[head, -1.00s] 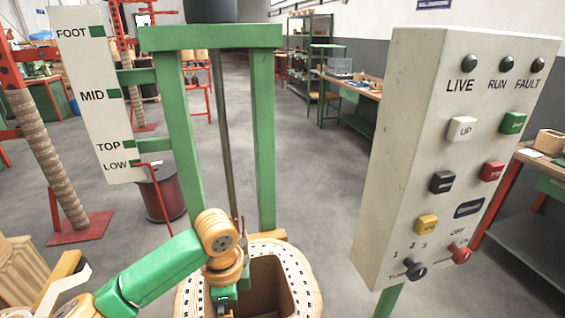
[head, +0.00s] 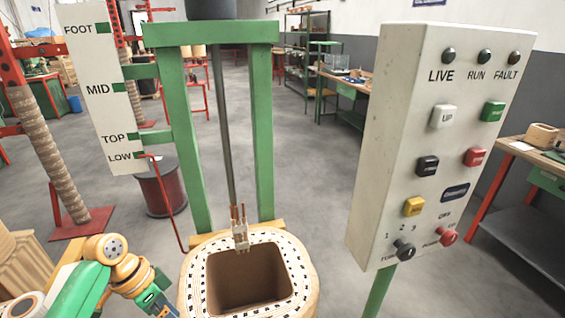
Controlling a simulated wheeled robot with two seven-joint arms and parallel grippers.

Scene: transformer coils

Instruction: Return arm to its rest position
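My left arm (head: 125,270) comes in at the lower left, folded low beside the coil. My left gripper (head: 162,307) is at the bottom edge, left of the coil and apart from the hanging clamp. Its fingers are cut off by the frame, so I cannot see whether it is open or holds anything. My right arm and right gripper are not in view. The square-holed coil (head: 300,265) stands at bottom centre, its opening clear of my arm. A small pale clamp with copper-coloured prongs (head: 241,236) hangs on the rod above its back rim.
A green frame (head: 264,130) stands behind the coil, with a FOOT/MID/TOP/LOW scale board (head: 100,60) at its left. A control box (head: 385,130) with buttons and knobs stands close on the right. A dark red drum (head: 162,192) is at left. Floor between is open.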

